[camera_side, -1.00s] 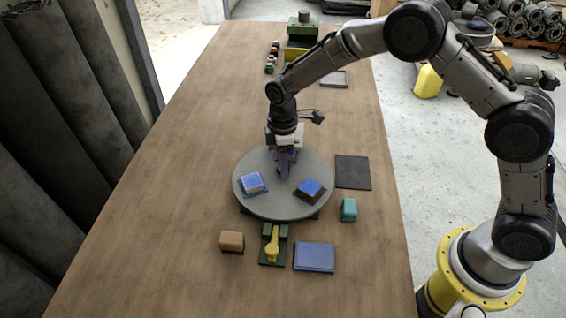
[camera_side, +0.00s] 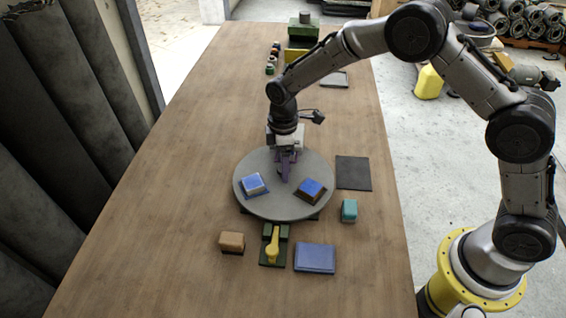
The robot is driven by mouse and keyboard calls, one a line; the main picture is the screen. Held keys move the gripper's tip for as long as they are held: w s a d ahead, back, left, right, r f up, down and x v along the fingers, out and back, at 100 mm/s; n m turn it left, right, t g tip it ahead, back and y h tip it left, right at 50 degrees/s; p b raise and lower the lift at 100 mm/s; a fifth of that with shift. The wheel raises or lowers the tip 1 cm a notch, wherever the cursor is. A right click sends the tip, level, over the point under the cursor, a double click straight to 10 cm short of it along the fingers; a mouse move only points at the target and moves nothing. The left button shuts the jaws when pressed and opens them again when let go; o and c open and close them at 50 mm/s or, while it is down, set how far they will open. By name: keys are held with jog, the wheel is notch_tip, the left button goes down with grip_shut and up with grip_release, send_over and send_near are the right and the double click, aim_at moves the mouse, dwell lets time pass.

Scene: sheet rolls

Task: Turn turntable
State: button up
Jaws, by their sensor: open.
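The turntable (camera_side: 284,207) is a round grey disc on the wooden table. Two blue-topped blocks sit on it: one with a lighter top (camera_side: 254,184) at the left and one with a brown base (camera_side: 310,190) at the right. My gripper (camera_side: 285,178) points down over the middle of the disc, between and slightly behind the two blocks. Its dark purple fingers are open, with nothing seen between them. I cannot tell whether the fingertips touch the disc.
In front of the turntable are an orange-brown block (camera_side: 232,242), a green fixture with a yellow lever (camera_side: 272,250) and a blue pad (camera_side: 315,258). A teal block (camera_side: 349,210) and dark mat (camera_side: 353,173) lie to the right. The table's left side is clear.

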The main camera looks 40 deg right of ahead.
notch_tip(320, 180, up, 14)
dwell(0.5)
jog(key=shift+d, duration=0.1)
jog(key=s+d+r+m+t, duration=0.2)
jog(key=s+d+r, duration=0.3)
jog(key=r, duration=0.4)
jog(key=s+d+r+m+t, duration=0.1)
jog(key=s+d+r+t, duration=0.15)
jog(key=s+r, duration=0.5)
jog(key=s+d+m, duration=0.3)
jog(key=s, duration=0.7)
jog(key=s+d+f+m+t, duration=0.1)
jog(key=s+f+m, duration=0.4)
jog(key=s+f, duration=0.2)
jog(key=shift+s+d+m, duration=0.15)
jog(key=shift+s+m, duration=0.25)
jog(key=shift+s, duration=0.35)
